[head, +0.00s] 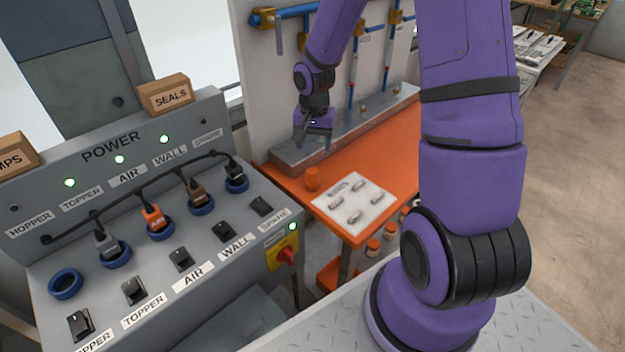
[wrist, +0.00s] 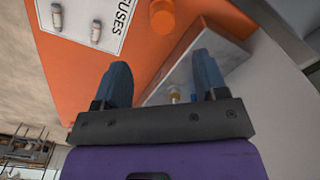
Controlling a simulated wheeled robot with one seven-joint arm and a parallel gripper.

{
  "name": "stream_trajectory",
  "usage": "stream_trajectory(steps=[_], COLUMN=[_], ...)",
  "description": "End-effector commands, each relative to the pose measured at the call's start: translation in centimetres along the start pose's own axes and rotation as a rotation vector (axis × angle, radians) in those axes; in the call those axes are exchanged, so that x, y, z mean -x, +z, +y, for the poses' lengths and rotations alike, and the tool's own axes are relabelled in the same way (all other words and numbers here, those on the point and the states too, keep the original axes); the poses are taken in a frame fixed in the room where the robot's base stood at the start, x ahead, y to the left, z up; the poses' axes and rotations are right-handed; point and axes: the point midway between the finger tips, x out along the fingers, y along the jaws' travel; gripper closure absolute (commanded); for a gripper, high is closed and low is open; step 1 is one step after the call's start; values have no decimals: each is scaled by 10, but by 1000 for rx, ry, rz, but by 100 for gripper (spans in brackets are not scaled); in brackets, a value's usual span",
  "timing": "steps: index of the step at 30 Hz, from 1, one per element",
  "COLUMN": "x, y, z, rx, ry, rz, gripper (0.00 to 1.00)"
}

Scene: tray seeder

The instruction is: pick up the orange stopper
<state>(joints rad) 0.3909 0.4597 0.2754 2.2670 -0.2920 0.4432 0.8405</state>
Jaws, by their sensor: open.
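The orange stopper (head: 312,178) stands upright on the orange table (head: 285,180), near the table's left edge and beside a white board. It also shows at the top of the wrist view (wrist: 162,20), ahead of the fingers and partly cut by the frame edge. My gripper (head: 313,142) hangs above and behind the stopper in the head view, in front of the grey metal ledge. In the wrist view its two blue fingers (wrist: 162,82) are spread with nothing between them. The gripper is apart from the stopper.
The white board with several fuses (head: 354,206) lies right of the stopper. The grey ledge (head: 350,125) with small brass fittings runs along the table's back, below blue pipes. The grey power panel (head: 200,225) with plugs and switches stands to the left. Several orange-capped jars (head: 373,246) sit below.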

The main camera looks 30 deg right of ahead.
Motion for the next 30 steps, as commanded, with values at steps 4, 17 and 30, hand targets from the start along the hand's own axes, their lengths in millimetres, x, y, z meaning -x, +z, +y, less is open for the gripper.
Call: stream_trajectory(steps=[4, 17, 30], x=[-16, -60, -108], y=[0, 0, 2], z=[0, 0, -4], rx=[-6, -6, -4], ry=[1, 0, 1], rz=[-7, -5, -6], gripper=[34, 34, 34])
